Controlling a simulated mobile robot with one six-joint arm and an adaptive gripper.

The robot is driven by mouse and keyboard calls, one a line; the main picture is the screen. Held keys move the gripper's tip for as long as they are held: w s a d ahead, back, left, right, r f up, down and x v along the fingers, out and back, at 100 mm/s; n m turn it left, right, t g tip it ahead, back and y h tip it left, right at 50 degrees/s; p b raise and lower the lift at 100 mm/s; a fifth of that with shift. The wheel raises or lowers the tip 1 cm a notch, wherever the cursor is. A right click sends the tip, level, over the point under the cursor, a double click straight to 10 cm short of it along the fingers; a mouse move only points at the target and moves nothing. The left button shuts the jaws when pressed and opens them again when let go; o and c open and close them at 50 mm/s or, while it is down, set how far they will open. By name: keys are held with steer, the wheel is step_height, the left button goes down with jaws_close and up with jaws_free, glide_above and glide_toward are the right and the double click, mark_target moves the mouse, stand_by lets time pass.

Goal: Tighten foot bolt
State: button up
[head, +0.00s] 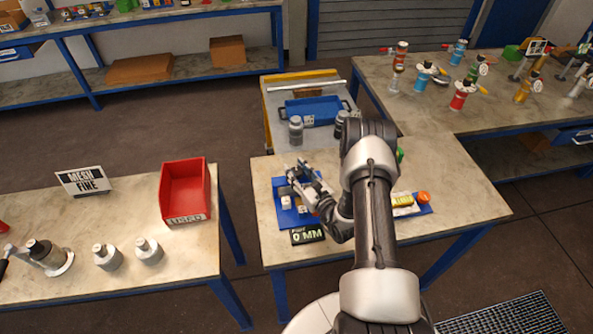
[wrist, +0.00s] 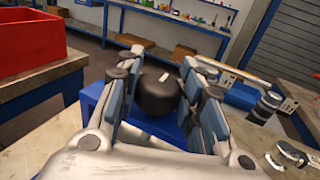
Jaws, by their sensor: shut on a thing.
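My gripper (head: 297,178) is over the near table, above a blue plate (head: 283,217) with small pale blocks on it. In the wrist view my gripper's two padded fingers (wrist: 163,72) are closed around a dark rounded part (wrist: 158,97) with a white mark on its top. The blue surface (wrist: 168,129) shows just beneath that part. A black display (head: 308,235) reading "0 MM", with a small word above it, lies at the plate's front edge. I cannot tell a separate foot bolt in either view; the head view hides the held part behind my gripper.
A yellow-and-white labelled block (head: 403,204) and an orange cap (head: 423,197) sit right of my arm. A cart behind holds a grey bottle (head: 296,130) and a blue tray (head: 310,112). A red bin (head: 185,190) stands on the left table. The near table's right end is clear.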

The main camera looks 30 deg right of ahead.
steer(key=shift+f, duration=0.1)
steer(key=o, duration=1)
steer(key=shift+o, duration=0.2)
steer(key=shift+s, duration=0.1)
steer(key=s, duration=0.8)
steer(key=s+d, duration=0.1)
steer(key=s, duration=0.3)
steer(key=shift+d, duration=0.1)
